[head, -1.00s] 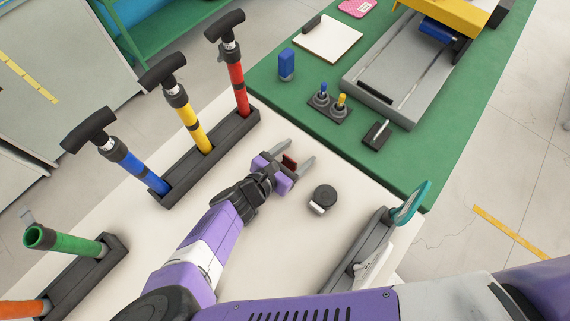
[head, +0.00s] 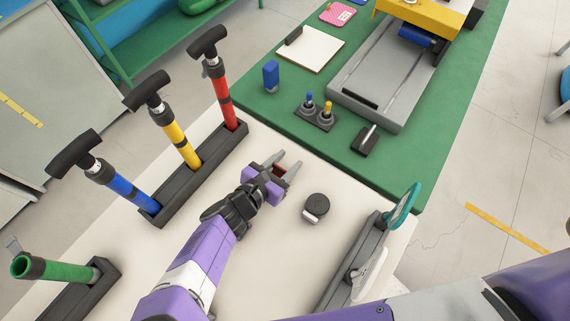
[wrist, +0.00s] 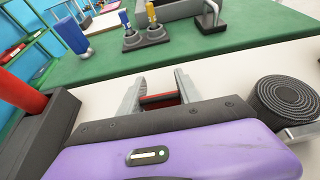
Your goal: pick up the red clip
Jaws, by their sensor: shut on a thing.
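The red clip (wrist: 160,99) sits between the two grey fingers of my gripper (wrist: 158,92) in the wrist view, with a dark edge showing along it. In the head view my gripper (head: 279,165) is over the white table, and a small part of the red clip (head: 278,169) shows between the fingers. The gripper is shut on the clip. The lower part of the clip is hidden by the purple gripper body in the wrist view. I cannot tell whether the clip touches the table.
A rolled black strap (head: 316,207) lies right of my gripper. A rack (head: 205,170) with blue, yellow and red pumps stands to the left. A green work surface (head: 290,135) lies beyond, with a blue block (head: 271,74) and a dual-post holder (head: 316,117). A grey rack (head: 352,262) stands lower right.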

